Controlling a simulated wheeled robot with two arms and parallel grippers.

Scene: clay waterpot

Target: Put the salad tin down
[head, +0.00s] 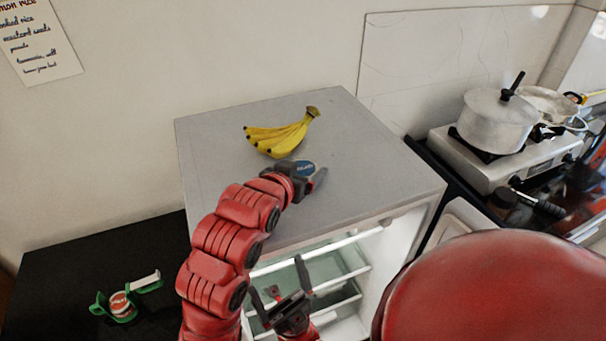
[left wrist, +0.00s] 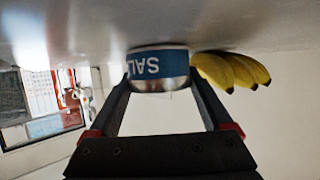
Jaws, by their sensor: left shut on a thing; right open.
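The salad tin (head: 306,167) is small and round, with a blue label. My left gripper (head: 308,175) is shut on it over the grey top of the fridge (head: 225,150), just in front of the bananas. In the left wrist view, which is upside down, the tin (left wrist: 158,66) sits between the two fingertips (left wrist: 160,82) with its label letters inverted. It is at or very close to the fridge top (left wrist: 100,25); I cannot tell if it touches. My right gripper (head: 279,282) is open and empty, low before the open fridge.
A bunch of bananas (head: 284,136) lies on the fridge top behind the tin. The fridge top is clear to the left and right. A pot (head: 497,122) stands on the stove at right. A green holder with a tin (head: 121,306) is on the black surface at lower left.

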